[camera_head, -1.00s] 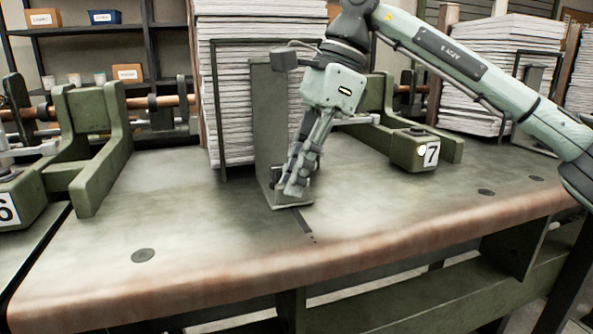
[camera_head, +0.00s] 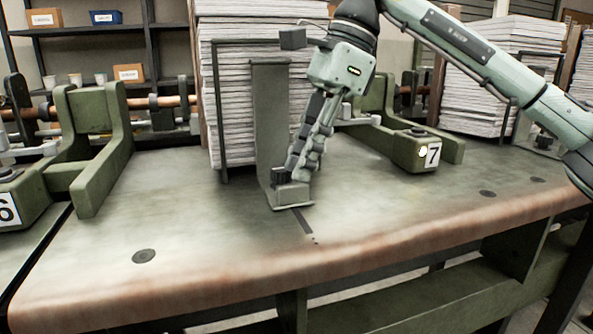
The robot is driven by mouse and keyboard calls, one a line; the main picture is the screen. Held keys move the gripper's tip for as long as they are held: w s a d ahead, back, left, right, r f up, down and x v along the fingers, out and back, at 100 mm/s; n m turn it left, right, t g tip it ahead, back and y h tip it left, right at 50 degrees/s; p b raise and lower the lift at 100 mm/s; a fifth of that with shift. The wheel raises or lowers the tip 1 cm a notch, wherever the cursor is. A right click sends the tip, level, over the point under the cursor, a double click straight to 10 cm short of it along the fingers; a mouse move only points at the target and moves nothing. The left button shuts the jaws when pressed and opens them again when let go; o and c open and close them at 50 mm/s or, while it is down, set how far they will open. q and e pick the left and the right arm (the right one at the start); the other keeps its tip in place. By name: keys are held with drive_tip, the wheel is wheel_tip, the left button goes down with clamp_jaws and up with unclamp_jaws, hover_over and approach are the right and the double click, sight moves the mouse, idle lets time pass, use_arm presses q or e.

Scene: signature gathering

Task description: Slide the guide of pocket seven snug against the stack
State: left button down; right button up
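The guide of pocket seven (camera_head: 268,118) is a grey-green upright plate with a short foot and a small block (camera_head: 291,193) at its front. It stands upright in front of the tall paper stack (camera_head: 236,95). I cannot tell whether plate and stack touch. My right gripper (camera_head: 293,172) points down at the front of the guide, its fingertips at the block on the foot. The fingers are seen from the side and overlap, so their opening is unclear. The number 7 plate (camera_head: 433,155) is on a green block to the right. My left gripper is not in view.
The worn bench top (camera_head: 210,235) is clear in front of the guide, with a dark slot (camera_head: 302,221) by its foot. A green bracket (camera_head: 95,150) stands at left. Another paper stack (camera_head: 495,85) stands at the back right, behind my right arm.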

drive_tip(key=v, duration=0.9)
drive_tip(key=shift+r, duration=0.25)
